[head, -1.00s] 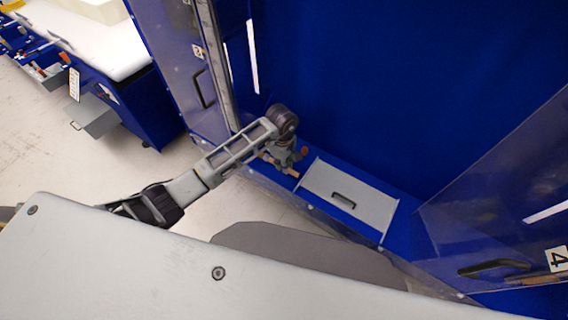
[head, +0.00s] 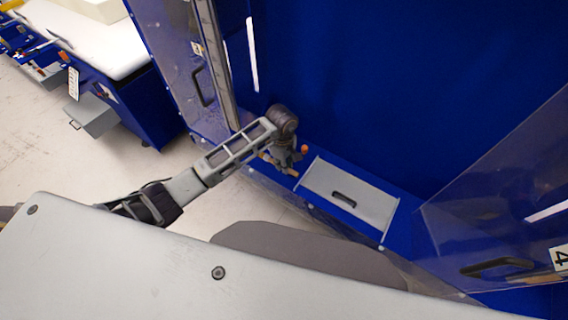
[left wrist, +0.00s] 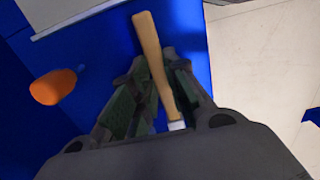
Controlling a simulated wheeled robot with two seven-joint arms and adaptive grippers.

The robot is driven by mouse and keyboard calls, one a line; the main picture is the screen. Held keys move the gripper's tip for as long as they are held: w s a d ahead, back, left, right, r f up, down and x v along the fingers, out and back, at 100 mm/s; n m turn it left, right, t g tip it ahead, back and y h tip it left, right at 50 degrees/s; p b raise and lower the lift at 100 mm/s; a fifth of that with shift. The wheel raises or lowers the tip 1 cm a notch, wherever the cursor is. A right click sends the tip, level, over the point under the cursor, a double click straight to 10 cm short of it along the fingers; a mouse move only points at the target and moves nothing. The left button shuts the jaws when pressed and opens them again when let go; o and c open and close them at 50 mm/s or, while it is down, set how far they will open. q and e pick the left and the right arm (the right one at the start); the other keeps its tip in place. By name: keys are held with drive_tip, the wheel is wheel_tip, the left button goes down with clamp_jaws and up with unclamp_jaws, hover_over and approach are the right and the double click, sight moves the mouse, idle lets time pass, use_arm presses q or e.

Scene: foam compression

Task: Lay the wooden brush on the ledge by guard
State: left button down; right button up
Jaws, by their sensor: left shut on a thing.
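The wooden brush (left wrist: 152,58) has a pale wood handle and a light band near its lower end in the left wrist view. My left gripper (left wrist: 155,95) is shut on it, and the handle sticks out past the fingers. In the head view the gripper (head: 287,160) is low over the blue ledge (head: 325,208), with parts of the brush (head: 292,172) showing at its sides. I cannot tell whether the brush touches the ledge. The clear guard door (head: 190,75) stands at the left, behind my arm. My right gripper is out of view.
An orange-ended object (left wrist: 53,86) is beside the gripper, also showing in the head view (head: 304,149). A grey panel with a black handle (head: 350,198) covers part of the ledge. Another clear guard panel (head: 500,200) is at the right. A blue cabinet (head: 140,100) stands left.

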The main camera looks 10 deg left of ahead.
use_arm(q)
drive_tip(key=shift+f, duration=0.15)
drive_tip(key=c, duration=1.3)
unclamp_jaws()
drive_tip(key=shift+w+a+r, duration=0.1)
drive_tip(key=shift+a+r, duration=0.05)
drive_tip(key=shift+r, duration=2.9)
drive_tip(key=shift+a+r, duration=0.1)
drive_tip(key=shift+r, duration=2.9)
